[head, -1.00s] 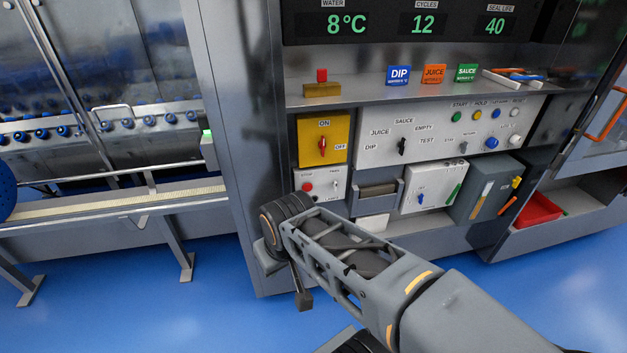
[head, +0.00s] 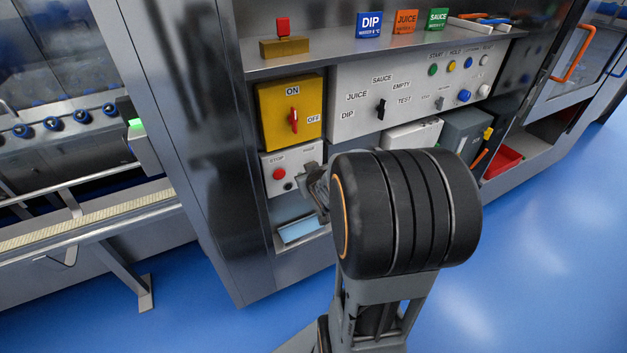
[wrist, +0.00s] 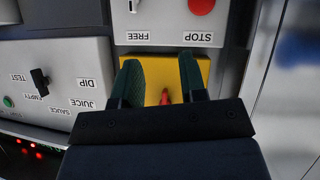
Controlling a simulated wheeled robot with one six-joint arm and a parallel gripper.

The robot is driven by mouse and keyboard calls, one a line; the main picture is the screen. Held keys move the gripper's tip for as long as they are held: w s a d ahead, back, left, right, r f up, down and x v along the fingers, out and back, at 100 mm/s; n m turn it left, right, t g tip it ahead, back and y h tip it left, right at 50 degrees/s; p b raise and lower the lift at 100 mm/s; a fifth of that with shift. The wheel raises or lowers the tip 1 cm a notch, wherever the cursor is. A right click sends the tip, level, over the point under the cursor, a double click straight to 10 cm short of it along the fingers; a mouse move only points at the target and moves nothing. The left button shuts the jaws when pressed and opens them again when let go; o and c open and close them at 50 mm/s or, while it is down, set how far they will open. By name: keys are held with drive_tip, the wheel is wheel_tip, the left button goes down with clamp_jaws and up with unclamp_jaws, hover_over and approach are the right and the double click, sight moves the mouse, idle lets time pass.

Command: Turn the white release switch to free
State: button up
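The white release switch (wrist: 133,5) shows at the top edge of the wrist view, only in part, next to the FREE label on a small white panel (wrist: 160,25). The wrist view is upside down. In the head view the panel (head: 270,160) shows, but my gripper hides the switch. My gripper (wrist: 160,75) is open and empty, its two green-padded fingers apart. In the wrist view the fingers overlap the yellow plate (wrist: 150,66) with the red ON/OFF handle (wrist: 165,97), which shows between them; I cannot tell whether they touch anything. In the head view my gripper (head: 309,184) is at the panel's right side.
The red STOP button (head: 279,174) is beside the switch on the same panel. The yellow ON/OFF plate (head: 271,105) is above it. A white dial panel (head: 360,115) is to the right. A shelf (head: 350,50) with coloured tags juts out above.

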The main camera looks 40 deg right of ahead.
drive_tip(key=s+d+f+t+y+b, duration=0.1)
drive_tip(key=s+d+f+t+b, duration=0.1)
drive_tip(key=d+f+t+b, duration=0.6)
drive_tip(key=shift+g, duration=0.8)
drive_tip(key=w, duration=0.4)
drive_tip(key=w+p, duration=0.1)
drive_tip(key=w, duration=0.4)
drive_tip(key=w+d+f+p, duration=0.1)
drive_tip(key=w, duration=0.3)
drive_tip(key=shift+w+f, duration=0.1)
drive_tip(key=shift+w, duration=0.15)
clamp_jaws()
